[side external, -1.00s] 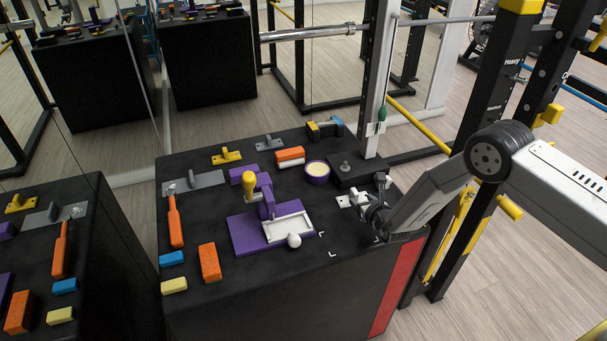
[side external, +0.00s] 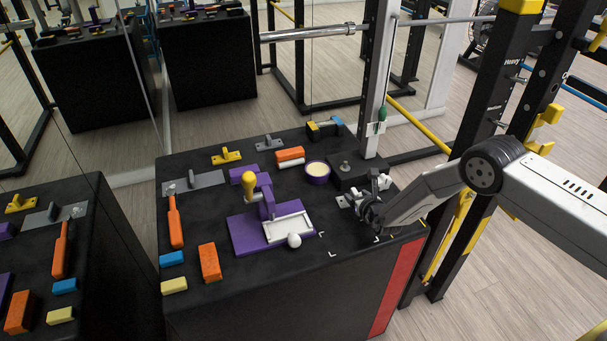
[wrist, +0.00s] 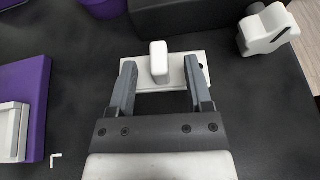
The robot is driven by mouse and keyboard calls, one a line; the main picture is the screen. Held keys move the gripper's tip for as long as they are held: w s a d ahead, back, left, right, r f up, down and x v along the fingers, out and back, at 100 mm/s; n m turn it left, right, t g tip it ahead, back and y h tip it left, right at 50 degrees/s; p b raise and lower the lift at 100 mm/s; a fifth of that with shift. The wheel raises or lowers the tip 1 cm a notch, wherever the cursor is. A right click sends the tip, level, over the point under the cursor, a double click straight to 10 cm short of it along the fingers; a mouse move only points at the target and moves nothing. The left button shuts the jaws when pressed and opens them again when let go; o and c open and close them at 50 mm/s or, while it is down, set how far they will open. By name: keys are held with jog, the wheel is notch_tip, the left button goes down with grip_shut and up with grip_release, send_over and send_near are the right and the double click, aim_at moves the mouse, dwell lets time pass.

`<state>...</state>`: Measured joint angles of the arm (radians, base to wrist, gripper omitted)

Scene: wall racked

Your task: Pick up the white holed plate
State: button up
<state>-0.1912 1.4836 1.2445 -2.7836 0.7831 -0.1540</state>
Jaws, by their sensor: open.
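The white holed plate (wrist: 181,72) lies flat on the black table top, with a white upright block (wrist: 159,60) standing at its middle. In the side view the plate (side external: 343,201) shows only in part beside my gripper. My gripper (wrist: 158,84) is open, its two grey fingers reaching over the near part of the plate, one on each side of the upright block. Nothing is between the fingers except the block's near side, and I cannot tell whether they touch the plate. In the side view my gripper (side external: 362,205) is low over the table's right end.
A dark block (side external: 352,173) stands just behind the plate. A white piece (wrist: 266,28) sits to the right. A purple base with a white tray (side external: 290,228) is to the left, and a purple round bowl (side external: 317,170) is behind left. The table's right edge is close.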

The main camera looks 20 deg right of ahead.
grip_shut()
jog(key=shift+r, duration=0.15)
jog(key=shift+w+r, duration=0.1)
jog(key=shift+r, duration=0.95)
jog(key=s+d+r, duration=0.1)
jog(key=s+r, duration=0.9)
jog(key=s, duration=0.4)
jog(key=shift+d+r, duration=0.2)
jog(key=shift+r, duration=0.15)
